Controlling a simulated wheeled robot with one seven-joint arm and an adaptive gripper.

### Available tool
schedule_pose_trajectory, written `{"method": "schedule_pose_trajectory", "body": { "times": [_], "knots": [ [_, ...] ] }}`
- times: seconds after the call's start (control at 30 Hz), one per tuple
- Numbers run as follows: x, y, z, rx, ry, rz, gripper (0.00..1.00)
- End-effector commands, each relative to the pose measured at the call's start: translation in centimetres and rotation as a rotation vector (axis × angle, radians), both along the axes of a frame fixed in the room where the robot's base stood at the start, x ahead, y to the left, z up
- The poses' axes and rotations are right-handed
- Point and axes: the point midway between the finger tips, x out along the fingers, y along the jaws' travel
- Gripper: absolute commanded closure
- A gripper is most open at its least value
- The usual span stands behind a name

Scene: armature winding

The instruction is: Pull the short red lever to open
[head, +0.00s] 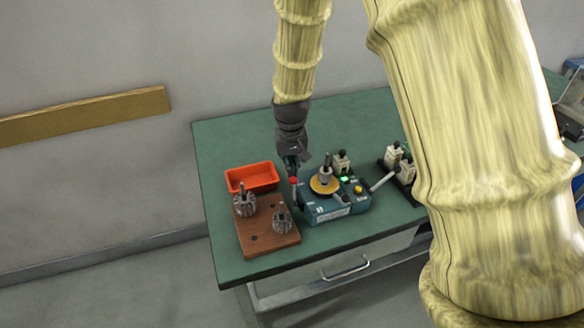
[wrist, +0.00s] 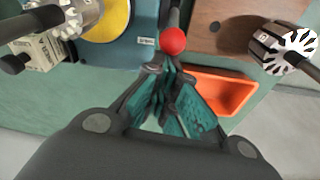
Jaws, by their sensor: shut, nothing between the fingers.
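The short red lever (head: 294,183) stands at the left side of the teal winding machine (head: 335,211). Its red ball knob (wrist: 172,41) shows in the wrist view just past my fingertips, with a dark shaft behind it. My gripper (head: 291,163) is shut and empty, right behind the knob in the head view. In the wrist view my gripper's fingertips (wrist: 164,71) sit close to the knob; I cannot tell whether they touch it. A yellow disc with a metal armature (head: 325,178) is on top of the machine.
An orange tray (head: 231,178) lies on the green table (head: 222,144) left of my gripper. A brown wooden board (head: 262,241) with armatures stands in front of it. A longer grey-handled lever (head: 381,181) sticks out at the machine's right. The back of the table is clear.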

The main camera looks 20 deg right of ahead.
Motion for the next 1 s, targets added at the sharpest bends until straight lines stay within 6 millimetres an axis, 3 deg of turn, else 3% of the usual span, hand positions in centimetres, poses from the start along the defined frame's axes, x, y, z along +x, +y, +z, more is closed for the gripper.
{"method": "schedule_pose_trajectory", "body": {
  "times": [0.4,1.0],
  "knots": [
    [-2.3,0.7,1.5,0.000,0.004,0.012,1.00],
    [-6.6,0.9,1.0,0.000,0.003,0.014,1.00]
  ]
}}
